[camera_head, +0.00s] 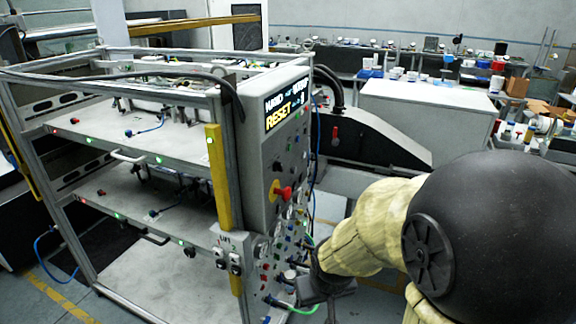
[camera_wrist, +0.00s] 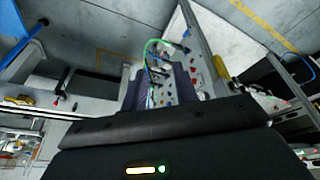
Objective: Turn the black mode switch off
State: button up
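The grey control panel (camera_head: 275,145) stands upright at the right end of the metal frame and faces right, so I see it at a steep angle. It carries many small buttons and knobs, with a red one (camera_head: 283,192) sticking out. Several small dark controls show on it, but I cannot tell which is the black mode switch or its position. My gripper (camera_head: 318,284) is low in front of the panel's lower part; contact is unclear.
A lit sign (camera_head: 287,103) reading RESET tops the panel. A switch box (camera_head: 229,257) with two switches sits at the panel's lower left. A green cable (camera_head: 305,309) hangs near my gripper. A white cabinet (camera_head: 430,118) stands behind.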

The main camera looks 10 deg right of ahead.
aim_at(281, 165)
jog(key=w+d+r+n+t+y+p, duration=0.1)
jog(key=w+d+r+n+t+p, duration=0.2)
jog(key=w, duration=0.4)
jog(key=w+d+r+n+t+y, duration=0.1)
jog(key=w+d+r+t, duration=0.3)
jog(key=w, duration=0.3)
jog(key=w+d+r+n+t+y+p, duration=0.1)
jog(key=w+d+r+n+t+p, duration=0.15)
jog(key=w+r, duration=0.4)
jog(key=s+d+r+n+g+y+p, duration=0.2)
jog(key=n+y, duration=0.6)
jog(key=y, duration=0.4)
notch_tip(281, 165, up, 2)
jog(key=shift+s+d+r+p, duration=0.1)
jog(key=shift+s+d+p, duration=0.5)
jog(key=shift+s, duration=0.6)
jog(key=shift+n+g, duration=0.25)
jog(key=p+x, duration=0.7)
jog(key=x, duration=1)
jog(key=shift+w+a, duration=0.15)
